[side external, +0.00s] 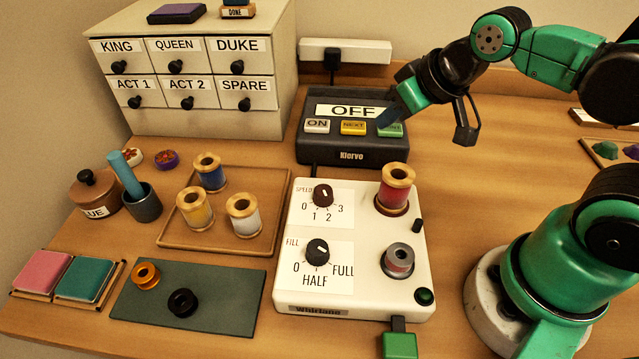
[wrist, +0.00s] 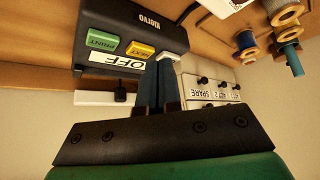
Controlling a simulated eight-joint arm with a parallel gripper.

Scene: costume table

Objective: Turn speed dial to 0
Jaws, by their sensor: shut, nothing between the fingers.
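The speed dial (side external: 323,194) is a small black knob at the upper left of the white machine (side external: 350,225). Its scale reads 0 at left, 1 and 2 below, 3 at right. I cannot make out for sure which number it points at. My gripper (side external: 385,119) is away from the dial, over the right end of the dark Klervo box (side external: 350,137). Its fingers are together and hold nothing; they also show shut in the wrist view (wrist: 161,66). I cannot tell whether the fingertips touch the box. The dial is not in the wrist view.
The fill dial (side external: 317,251) sits below the speed dial. A wooden tray (side external: 215,240) with several spools lies left. Drawers (side external: 190,75) stand behind.

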